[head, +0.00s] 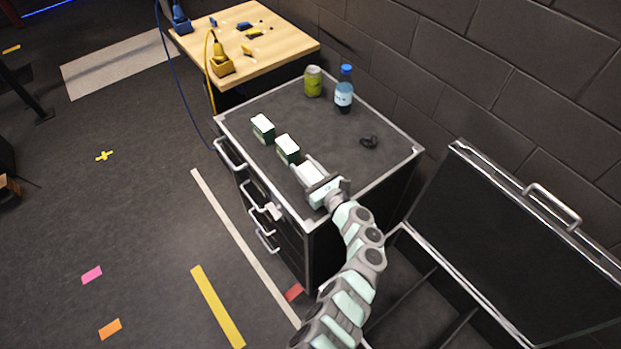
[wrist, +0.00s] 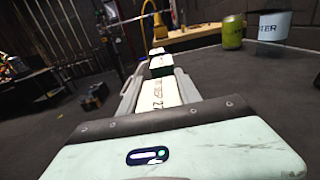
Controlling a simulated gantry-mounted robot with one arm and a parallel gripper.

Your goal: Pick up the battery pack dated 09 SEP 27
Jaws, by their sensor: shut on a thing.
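A battery pack (wrist: 158,95) with a pale top sits between the fingers of my gripper (head: 309,170), which is shut on it. Small dark print shows along its top in the wrist view, too small and slanted to read surely. Two more battery packs, green with white tops, stand in a row on the dark cabinet top (head: 240,117): a middle one (head: 287,149) just beyond my gripper and a far one (head: 263,129). Their dates cannot be read. In the head view my gripper mostly hides the held pack, and I cannot tell whether it touches the cabinet top.
A green can (head: 313,81) and a blue-capped bottle (head: 344,90) stand at the back of the cabinet. A small dark object (head: 368,142) lies to the right of the packs. A wooden table (head: 285,49) adjoins behind. An open lid (head: 520,240) stands at right.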

